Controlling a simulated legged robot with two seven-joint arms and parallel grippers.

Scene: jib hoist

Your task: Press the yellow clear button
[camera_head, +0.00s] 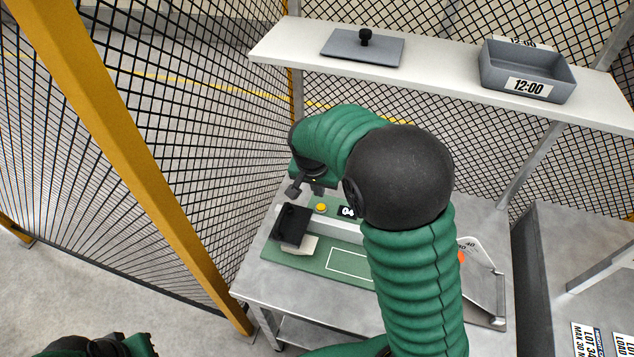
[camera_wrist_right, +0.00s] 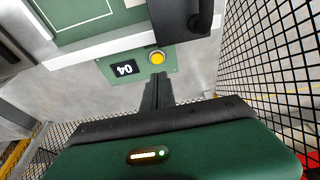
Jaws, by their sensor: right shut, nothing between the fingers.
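The yellow button (camera_head: 321,208) sits on the green panel of the device on the metal bench, left of a small black display reading 04 (camera_head: 347,212). In the right wrist view the yellow button (camera_wrist_right: 157,57) is in plain sight, just beyond my fingertips. My right gripper (camera_wrist_right: 157,80) is shut and empty, pointing toward the button, with a visible gap. In the head view my right gripper (camera_head: 306,189) is above and slightly left of the button, partly hidden by its own wrist. Part of my left arm (camera_head: 100,346) shows at the bottom left; its jaws are unclear.
A black handle block (camera_head: 291,225) stands beside the button, close to my right gripper. A shelf (camera_head: 430,65) above holds a grey plate with a knob (camera_head: 362,48) and a grey bin marked 12:00 (camera_head: 525,72). Mesh fencing (camera_head: 200,110) encloses the left and back.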

